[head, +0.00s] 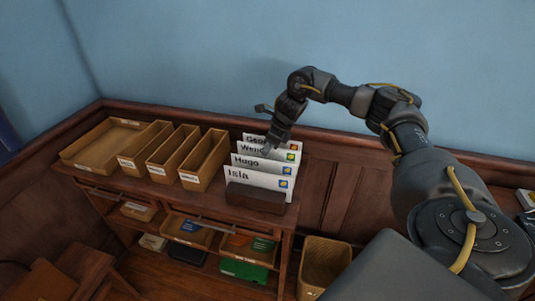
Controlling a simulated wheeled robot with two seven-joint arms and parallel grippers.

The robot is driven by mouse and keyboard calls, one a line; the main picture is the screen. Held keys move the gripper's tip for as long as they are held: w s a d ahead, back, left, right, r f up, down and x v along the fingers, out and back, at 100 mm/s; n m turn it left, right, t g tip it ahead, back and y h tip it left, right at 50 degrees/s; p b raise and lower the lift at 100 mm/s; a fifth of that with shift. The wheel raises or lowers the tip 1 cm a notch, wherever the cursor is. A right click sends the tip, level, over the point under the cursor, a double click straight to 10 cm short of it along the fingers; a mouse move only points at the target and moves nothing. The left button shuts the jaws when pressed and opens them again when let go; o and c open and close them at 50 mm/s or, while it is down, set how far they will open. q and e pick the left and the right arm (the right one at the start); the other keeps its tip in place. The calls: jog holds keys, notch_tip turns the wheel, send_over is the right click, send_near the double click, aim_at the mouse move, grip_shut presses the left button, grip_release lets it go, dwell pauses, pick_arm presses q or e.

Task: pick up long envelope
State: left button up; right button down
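Several white envelopes stand upright in a row in a dark wood holder (255,198) on the bookcase top. Their names read, front to back, Isla (252,177), Hugo (257,162), one starting "Wend" (250,148) and one starting "Geor" (253,138). Each visible right end has a coloured stamp. I cannot tell which one is the long envelope. My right gripper (269,147) points down at the rear envelopes and covers part of the two back names. Its fingertips are small and dark, so its opening and any contact are unclear. My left gripper is out of view.
Wooden trays stand left of the envelopes: a wide one (88,156) and several narrow ones (190,178). Shelves below hold labelled bins (190,240) and a green item (243,270). A wooden bin (313,284) stands at lower right. A blue wall rises behind.

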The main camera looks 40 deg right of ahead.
notch_tip(320, 180, up, 9)
jog(key=shift+r+b, duration=0.2)
jog(key=shift+b, duration=0.1)
dwell(0.6)
